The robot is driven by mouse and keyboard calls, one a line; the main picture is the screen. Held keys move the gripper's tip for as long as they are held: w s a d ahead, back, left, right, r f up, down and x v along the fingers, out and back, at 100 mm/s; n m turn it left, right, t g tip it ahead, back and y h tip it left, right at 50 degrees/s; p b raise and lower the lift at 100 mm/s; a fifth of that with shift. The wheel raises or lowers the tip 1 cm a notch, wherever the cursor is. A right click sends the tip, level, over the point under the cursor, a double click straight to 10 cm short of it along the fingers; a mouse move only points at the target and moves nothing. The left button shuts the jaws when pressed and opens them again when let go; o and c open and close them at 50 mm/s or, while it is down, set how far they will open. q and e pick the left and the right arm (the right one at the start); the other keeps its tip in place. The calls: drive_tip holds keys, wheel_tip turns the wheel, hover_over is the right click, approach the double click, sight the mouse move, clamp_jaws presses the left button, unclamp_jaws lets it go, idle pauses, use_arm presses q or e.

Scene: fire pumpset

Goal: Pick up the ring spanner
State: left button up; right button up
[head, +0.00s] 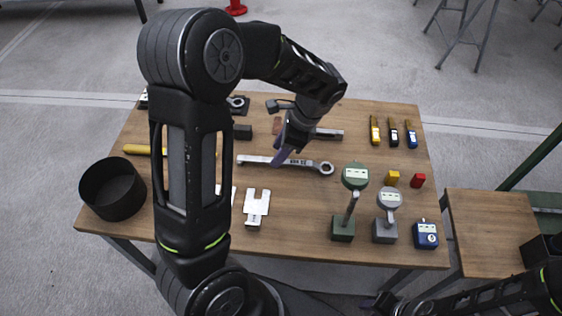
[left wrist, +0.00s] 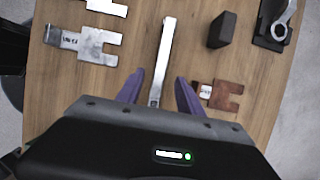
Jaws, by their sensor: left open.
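The ring spanner (head: 257,160) is a long grey metal bar lying across the middle of the wooden table (head: 312,222), with its ring end at the right. My left gripper (head: 284,158) is over its shank, with purple fingers pointing down. In the left wrist view the spanner's plain end (left wrist: 167,45) runs up from between the open fingers (left wrist: 158,94), one on each side; its ring end is hidden there. I cannot tell how far the fingertips are above the table. My right gripper (head: 378,302) shows small and dark at the bottom edge; its jaws are unclear.
Near the spanner lie metal fork plates (head: 257,204), a copper plate (left wrist: 217,94) and a dark block (head: 242,132). Gauges on stands (head: 343,228), (head: 385,230) stand at right front. A black bowl (head: 113,190) is at left. Another ring tool (left wrist: 281,28) rests on a dark holder.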

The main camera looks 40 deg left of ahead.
use_arm(q)
drive_tip(key=x, duration=0.3)
drive_tip(key=shift+f, duration=0.15)
drive_tip(key=shift+c, duration=0.5)
clamp_jaws()
idle(1.1)
